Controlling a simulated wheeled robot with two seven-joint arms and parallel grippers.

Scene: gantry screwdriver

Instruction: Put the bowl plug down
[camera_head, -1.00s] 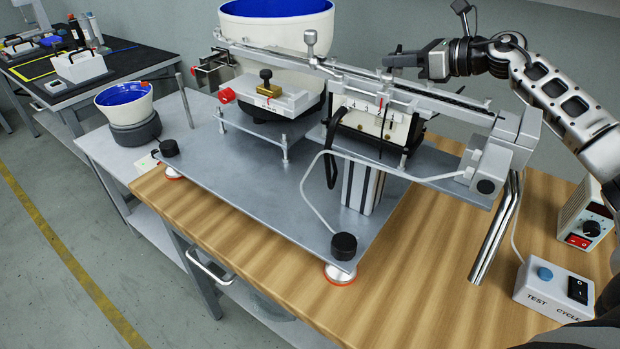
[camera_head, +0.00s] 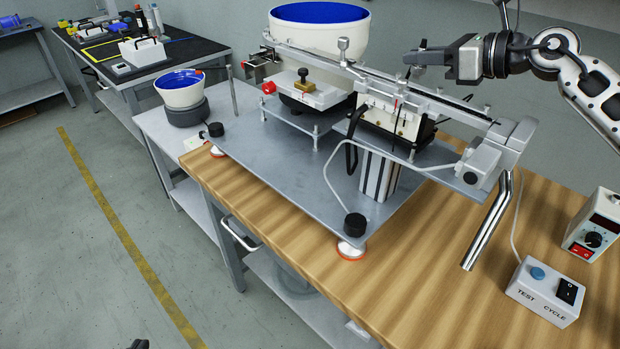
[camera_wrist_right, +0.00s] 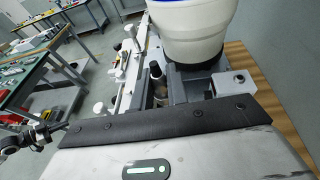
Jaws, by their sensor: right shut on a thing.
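My right gripper (camera_head: 416,60) reaches in from the right and is above the far side of the inclined rail (camera_head: 420,98). It is shut, with a small dark piece at its fingertips that I take to be the bowl plug; its shape is too small to make out.
The large white bowl (camera_head: 325,34) with blue inside stands behind the rail on a grey plate (camera_head: 285,150). A small bowl (camera_head: 180,93) sits on the left side table. A TEST/CYCLE box (camera_head: 545,292) and a power unit (camera_head: 594,236) stand at right. The wooden front edge is bare.

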